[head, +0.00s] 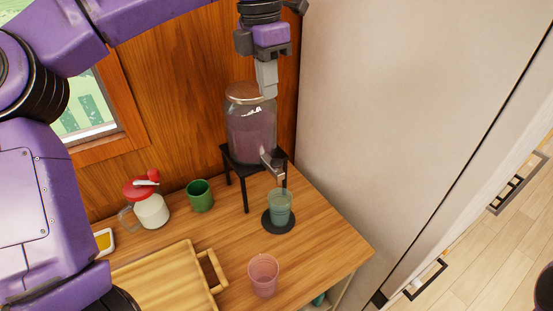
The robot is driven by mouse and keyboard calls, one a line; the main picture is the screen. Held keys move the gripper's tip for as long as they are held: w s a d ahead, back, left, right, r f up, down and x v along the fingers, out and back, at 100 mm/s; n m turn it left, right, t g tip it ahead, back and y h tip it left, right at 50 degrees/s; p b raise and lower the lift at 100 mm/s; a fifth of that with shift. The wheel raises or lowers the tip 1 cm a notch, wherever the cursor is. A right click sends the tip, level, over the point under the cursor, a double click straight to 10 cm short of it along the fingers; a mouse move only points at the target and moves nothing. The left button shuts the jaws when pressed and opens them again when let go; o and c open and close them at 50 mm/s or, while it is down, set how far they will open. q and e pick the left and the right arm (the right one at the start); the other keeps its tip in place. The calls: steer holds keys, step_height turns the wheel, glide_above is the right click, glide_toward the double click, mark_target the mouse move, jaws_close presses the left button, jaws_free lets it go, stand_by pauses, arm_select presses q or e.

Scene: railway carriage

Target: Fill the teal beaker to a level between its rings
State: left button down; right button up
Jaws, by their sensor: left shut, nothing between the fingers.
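The teal beaker (279,208) stands upright on a round black coaster (268,226), under the tap (276,170) of a glass dispenser (251,135). The dispenser holds a purplish liquid and has a copper-coloured lid. It sits on a black stand (244,178). I cannot make out the beaker's rings or its liquid level at this size. My left gripper (267,92) points down in front of the dispenser's upper part, above the tap. It is shut and empty, and partly covers the lid. My right gripper is not in view.
A pink cup (263,274) stands near the front edge. A green mug (200,195), a red-lidded jug (151,207) and a wooden tray (165,283) are to the left. A tall pale panel (400,100) rises right of the table. Bare wood lies right of the coaster.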

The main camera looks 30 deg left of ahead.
arm_select(q)
step_height(320, 180, down, 2)
steer(key=shift+f+b, duration=0.2)
steer(key=shift+b, duration=0.5)
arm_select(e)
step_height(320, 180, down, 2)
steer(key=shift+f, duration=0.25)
arm_select(q)
glide_toward(275, 162)
steer(key=f, duration=0.6)
steer(key=shift+w+d+f, duration=0.15)
steer(key=shift+d+f, duration=0.05)
steer(key=shift+f, duration=0.2)
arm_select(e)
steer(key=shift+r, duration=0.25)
